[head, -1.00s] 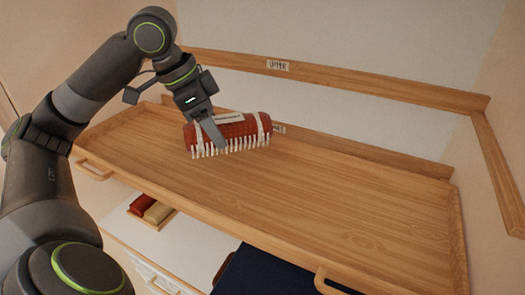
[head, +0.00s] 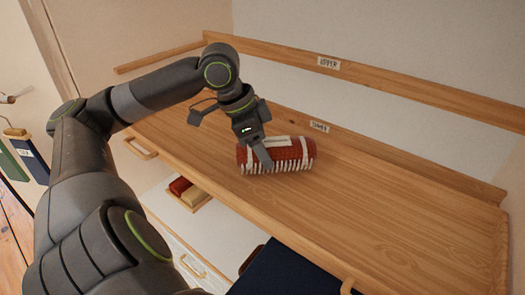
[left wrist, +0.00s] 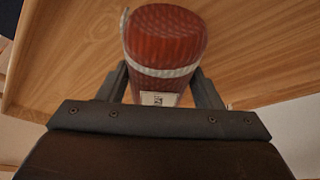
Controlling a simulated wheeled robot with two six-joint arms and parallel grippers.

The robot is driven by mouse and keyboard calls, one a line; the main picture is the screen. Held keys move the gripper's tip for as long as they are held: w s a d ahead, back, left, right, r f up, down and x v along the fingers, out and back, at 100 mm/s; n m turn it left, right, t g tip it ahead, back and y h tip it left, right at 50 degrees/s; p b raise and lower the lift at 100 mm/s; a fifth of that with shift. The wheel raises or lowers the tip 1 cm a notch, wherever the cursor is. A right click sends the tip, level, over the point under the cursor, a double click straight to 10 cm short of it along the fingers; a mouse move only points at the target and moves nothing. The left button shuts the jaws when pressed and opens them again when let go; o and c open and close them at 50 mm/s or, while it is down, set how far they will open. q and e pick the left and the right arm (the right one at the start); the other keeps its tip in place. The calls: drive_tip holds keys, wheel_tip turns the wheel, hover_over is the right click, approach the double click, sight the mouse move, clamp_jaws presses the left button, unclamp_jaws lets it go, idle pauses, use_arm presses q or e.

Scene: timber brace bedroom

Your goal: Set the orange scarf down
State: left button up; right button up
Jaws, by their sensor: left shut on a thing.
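The scarf (head: 290,157) is a rust-red roll with white bands and a white fringe along its lower front edge. My left gripper (head: 262,157) is shut on it near its left part, with one finger showing across the front. The roll lies level at the wooden shelf's surface (head: 380,190); I cannot tell whether its underside touches the wood. In the left wrist view the roll (left wrist: 165,35) sits between both fingers, with its rounded end, a white band and a small label showing. My right gripper is not in view.
The shelf is bare to the right of the scarf. A labelled rail (head: 400,80) runs along the back wall, with a second label (head: 319,127) at the shelf's back edge. Below are a small tray of folded cloths (head: 188,192) and a dark blue item (head: 280,270).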

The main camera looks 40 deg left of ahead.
use_arm(q)
drive_tip(key=shift+s+f, duration=0.1)
drive_tip(key=shift+f, duration=0.75)
drive_tip(key=shift+a+f, duration=0.1)
drive_tip(key=shift+f, duration=0.05)
drive_tip(key=o, duration=1)
drive_tip(key=shift+f, duration=0.1)
drive_tip(key=shift+o, duration=0.2)
